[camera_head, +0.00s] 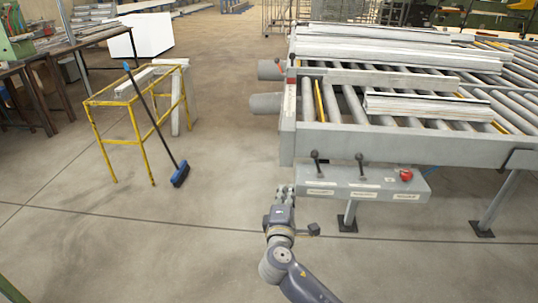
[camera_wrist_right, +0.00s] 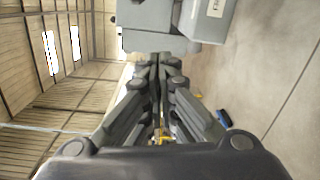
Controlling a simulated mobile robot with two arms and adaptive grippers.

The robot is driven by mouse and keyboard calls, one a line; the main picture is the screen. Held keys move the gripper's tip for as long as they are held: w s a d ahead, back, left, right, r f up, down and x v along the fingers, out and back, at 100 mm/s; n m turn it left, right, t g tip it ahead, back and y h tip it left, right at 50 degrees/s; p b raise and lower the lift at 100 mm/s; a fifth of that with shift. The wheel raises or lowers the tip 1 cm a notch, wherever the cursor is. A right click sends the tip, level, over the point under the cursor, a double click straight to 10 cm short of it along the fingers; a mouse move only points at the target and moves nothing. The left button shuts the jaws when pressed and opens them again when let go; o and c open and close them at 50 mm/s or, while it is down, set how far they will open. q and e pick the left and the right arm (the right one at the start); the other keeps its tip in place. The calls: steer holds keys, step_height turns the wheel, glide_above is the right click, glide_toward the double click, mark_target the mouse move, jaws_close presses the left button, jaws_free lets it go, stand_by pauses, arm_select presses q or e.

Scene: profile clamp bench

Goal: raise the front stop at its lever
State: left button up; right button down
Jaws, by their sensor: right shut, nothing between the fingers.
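A grey control box (camera_head: 350,183) is mounted on the near side of the roller bench. Two levers with black knobs stand up from it, a left lever (camera_head: 316,165) and a middle lever (camera_head: 361,167). The labels below them are too small to read, so I cannot tell which works the front stop. My right gripper (camera_head: 286,189) is just left of the box's left end, apart from the levers. In the right wrist view its fingers (camera_wrist_right: 155,62) are together and empty, pointing at grey metal (camera_wrist_right: 170,20) close ahead. My left gripper is out of view.
A red button (camera_head: 406,175) sits at the box's right end. The roller bench (camera_head: 300,143) carries several metal profiles (camera_head: 425,106). A yellow frame (camera_head: 105,145) and a blue broom (camera_head: 180,174) stand at the left. The floor around my right arm is clear.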

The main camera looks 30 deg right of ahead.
mark_target(317, 164)
steer(key=w+d+r+p, duration=0.1)
steer(key=w+d, duration=0.1)
steer(key=w+d+r+p, duration=0.1)
steer(key=w+d, duration=0.2)
steer(key=w+d+r+p, duration=0.1)
steer(key=w+d, duration=0.1)
steer(key=d, duration=0.1)
steer(key=shift+w+d+r, duration=0.1)
steer(key=shift+w+d, duration=0.1)
steer(key=shift+w, duration=0.2)
steer(key=shift+s+d, duration=0.2)
steer(key=shift+d, duration=0.15)
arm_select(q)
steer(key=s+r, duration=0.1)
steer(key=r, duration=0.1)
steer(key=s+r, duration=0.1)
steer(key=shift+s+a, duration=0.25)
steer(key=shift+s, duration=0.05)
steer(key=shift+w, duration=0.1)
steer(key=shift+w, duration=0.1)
